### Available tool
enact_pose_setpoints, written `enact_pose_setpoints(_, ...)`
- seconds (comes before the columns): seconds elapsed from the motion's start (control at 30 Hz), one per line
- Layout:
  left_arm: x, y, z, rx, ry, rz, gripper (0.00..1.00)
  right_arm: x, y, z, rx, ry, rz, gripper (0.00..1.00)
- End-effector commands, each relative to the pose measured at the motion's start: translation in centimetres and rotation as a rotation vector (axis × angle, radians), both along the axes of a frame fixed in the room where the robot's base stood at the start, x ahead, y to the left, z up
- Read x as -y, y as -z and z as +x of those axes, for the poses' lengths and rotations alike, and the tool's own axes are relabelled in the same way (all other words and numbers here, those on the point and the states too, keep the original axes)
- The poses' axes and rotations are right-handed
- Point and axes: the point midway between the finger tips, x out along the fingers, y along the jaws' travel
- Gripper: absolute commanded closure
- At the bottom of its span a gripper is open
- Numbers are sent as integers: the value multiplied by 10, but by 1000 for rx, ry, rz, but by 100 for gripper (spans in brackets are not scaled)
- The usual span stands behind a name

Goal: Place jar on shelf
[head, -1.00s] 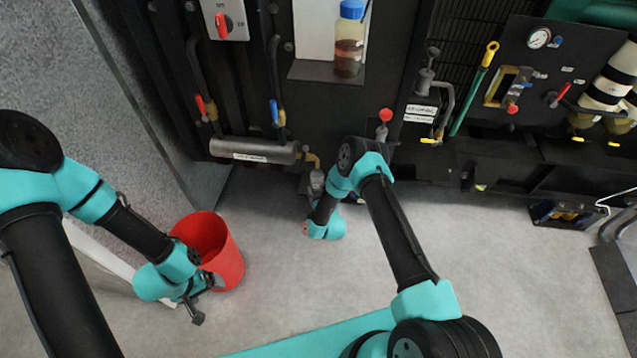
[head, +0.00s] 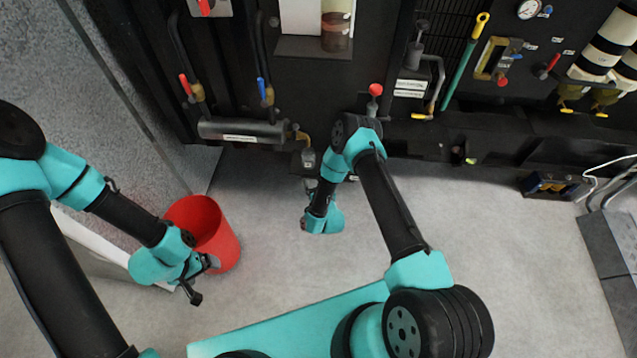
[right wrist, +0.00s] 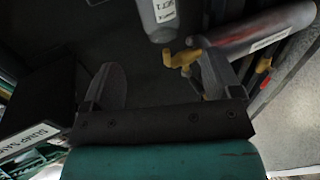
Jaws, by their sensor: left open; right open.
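The jar (head: 336,33) stands upright on the small dark shelf (head: 298,46) at the top of the head view, against a white backing. It is clear with brown liquid; its top is cut off by the frame edge. My left gripper (head: 194,288) is open and empty, low at the left in front of the red bin. My right gripper (right wrist: 160,78) is open in the right wrist view, with nothing between its fingers. In the head view it is mostly hidden by my right arm, well below the shelf. The wrist view does not show the jar.
A red bin (head: 216,240) stands on the floor beside my left gripper. A labelled grey cylinder (head: 243,131) and a red-knobbed lever (head: 375,91) stick out from the dark machine front. A labelled grey part (right wrist: 158,15) lies ahead of my right gripper.

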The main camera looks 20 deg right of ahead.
Motion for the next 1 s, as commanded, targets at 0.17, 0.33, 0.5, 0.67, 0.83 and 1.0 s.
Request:
enact_pose_setpoints(0.17,0,0,0,0,0,0,12,1,-3,0,-52,-16,16,16)
enact_pose_setpoints(0.33,0,0,0,0,0,0,12,4,-10,-7,-238,-67,68,16)
enact_pose_setpoints(0.5,0,0,0,0,0,0,12,6,-21,-36,-514,-125,152,16)
enact_pose_setpoints(0.67,0,0,0,0,0,0,12,8,-38,-83,-787,-162,233,16)
enact_pose_setpoints(0.83,0,0,0,0,0,0,12,10,-64,-149,-1080,-181,316,16)
enact_pose_setpoints(1.0,0,0,0,0,0,0,12,13,-95,-218,-1341,-181,385,16)
